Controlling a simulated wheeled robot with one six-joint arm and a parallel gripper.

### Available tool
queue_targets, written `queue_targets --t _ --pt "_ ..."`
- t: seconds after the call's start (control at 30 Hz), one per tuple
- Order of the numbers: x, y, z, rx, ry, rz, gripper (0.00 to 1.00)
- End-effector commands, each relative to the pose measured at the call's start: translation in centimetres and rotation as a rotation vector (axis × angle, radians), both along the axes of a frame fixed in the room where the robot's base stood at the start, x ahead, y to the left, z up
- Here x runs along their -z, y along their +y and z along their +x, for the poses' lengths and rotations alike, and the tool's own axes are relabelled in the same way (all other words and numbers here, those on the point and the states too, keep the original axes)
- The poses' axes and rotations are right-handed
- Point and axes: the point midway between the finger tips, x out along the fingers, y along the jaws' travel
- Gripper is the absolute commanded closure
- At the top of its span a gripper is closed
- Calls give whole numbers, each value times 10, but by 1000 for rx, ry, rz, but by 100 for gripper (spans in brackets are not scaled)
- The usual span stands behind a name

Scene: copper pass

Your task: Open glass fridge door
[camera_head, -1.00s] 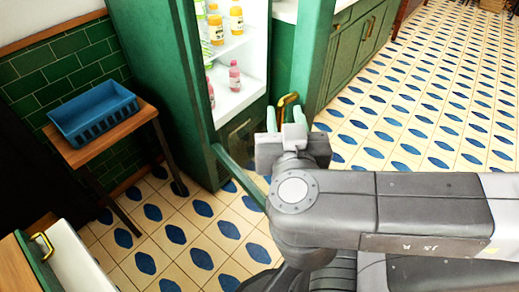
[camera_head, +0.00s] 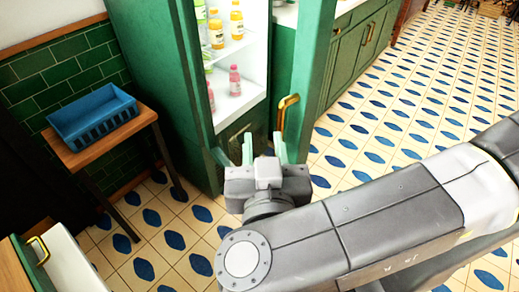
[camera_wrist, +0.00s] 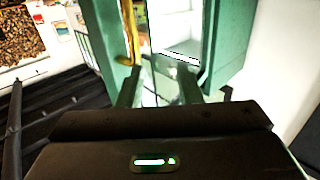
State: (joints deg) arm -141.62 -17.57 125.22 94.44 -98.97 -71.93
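The tall green fridge (camera_head: 155,75) stands ajar, with bottles on its lit white shelves. Its glass door has a green frame (camera_head: 314,65) and a brass handle (camera_head: 287,112). Counter and cabinets show between the lit interior and this frame. My gripper (camera_head: 263,148) is open and empty, its pale green fingers pointing up, just left of and below the handle. In the wrist view, the fingers (camera_wrist: 160,92) are apart, and the handle (camera_wrist: 131,32) is beyond the left finger. The door's lower part is hidden behind my gripper.
A blue crate (camera_head: 78,128) sits on a small wooden table (camera_head: 106,147) at the left. A drawer front with a brass handle (camera_head: 40,249) is at the lower left. Green cabinets (camera_head: 350,48) stand behind the door. The tiled floor (camera_head: 400,120) at the right is open.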

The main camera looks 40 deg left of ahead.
Motion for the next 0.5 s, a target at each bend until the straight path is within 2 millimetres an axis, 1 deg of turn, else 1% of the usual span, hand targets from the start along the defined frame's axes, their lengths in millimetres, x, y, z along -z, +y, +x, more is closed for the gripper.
queue_targets --t 0.1,0.2,0.5 --pt "0 0 -9 -3 -1 0 68" --pt "0 -1 -12 -2 -2 1 68" --pt "0 -2 -13 0 -1 1 68"
